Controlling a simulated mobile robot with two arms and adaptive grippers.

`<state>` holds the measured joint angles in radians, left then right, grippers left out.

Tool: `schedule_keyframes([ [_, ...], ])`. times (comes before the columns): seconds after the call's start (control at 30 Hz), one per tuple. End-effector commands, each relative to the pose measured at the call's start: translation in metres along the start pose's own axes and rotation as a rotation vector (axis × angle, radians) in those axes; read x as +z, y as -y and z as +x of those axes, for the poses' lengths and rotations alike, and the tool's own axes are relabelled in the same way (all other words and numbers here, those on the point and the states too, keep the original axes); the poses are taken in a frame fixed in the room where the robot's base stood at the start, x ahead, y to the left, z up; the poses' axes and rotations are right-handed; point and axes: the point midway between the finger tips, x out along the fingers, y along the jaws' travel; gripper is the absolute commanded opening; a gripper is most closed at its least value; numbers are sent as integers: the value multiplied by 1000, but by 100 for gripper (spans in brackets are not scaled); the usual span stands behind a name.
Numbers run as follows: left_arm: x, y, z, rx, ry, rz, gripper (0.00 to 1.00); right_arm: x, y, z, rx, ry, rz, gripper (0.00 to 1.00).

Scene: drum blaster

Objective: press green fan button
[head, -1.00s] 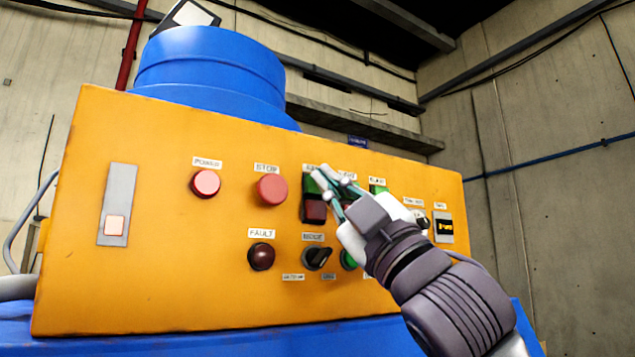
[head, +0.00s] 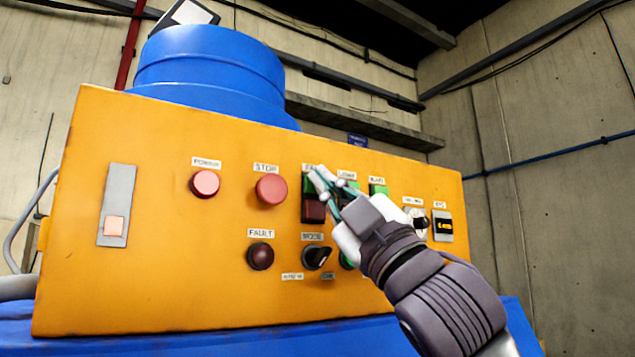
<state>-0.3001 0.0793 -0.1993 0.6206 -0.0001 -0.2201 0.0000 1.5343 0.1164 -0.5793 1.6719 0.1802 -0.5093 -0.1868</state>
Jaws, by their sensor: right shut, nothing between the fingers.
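The fan switch is a two-part button on the yellow control panel, with the green fan button (head: 308,186) on top and a dark red button (head: 314,211) below. Its label above is partly covered. My right gripper (head: 322,180) is shut and empty, with its fingertips in front of the right part of the green fan button. I cannot tell whether the tips touch it. My left gripper is not in view.
The yellow panel (head: 140,270) also bears a red power button (head: 205,184), a red stop button (head: 271,189), a dark fault lamp (head: 260,256), a black mode knob (head: 317,257) and another green button (head: 378,190). A blue drum (head: 210,70) stands behind it.

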Motion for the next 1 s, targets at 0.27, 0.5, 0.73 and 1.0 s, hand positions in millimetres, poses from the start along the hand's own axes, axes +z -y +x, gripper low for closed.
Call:
schedule_keyframes([
  [0.27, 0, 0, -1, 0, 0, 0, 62, 1, 2, 1, -1, 1, 0, 0],
  [0.5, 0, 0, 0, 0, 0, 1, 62, 1, 1, 0, 0, 1, -1, 0],
  [0.73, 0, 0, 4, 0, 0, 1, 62, -5, -5, -8, 1, -1, -2, 0],
  [1.0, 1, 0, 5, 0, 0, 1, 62, -8, -8, -11, 0, 0, 0, 0],
])
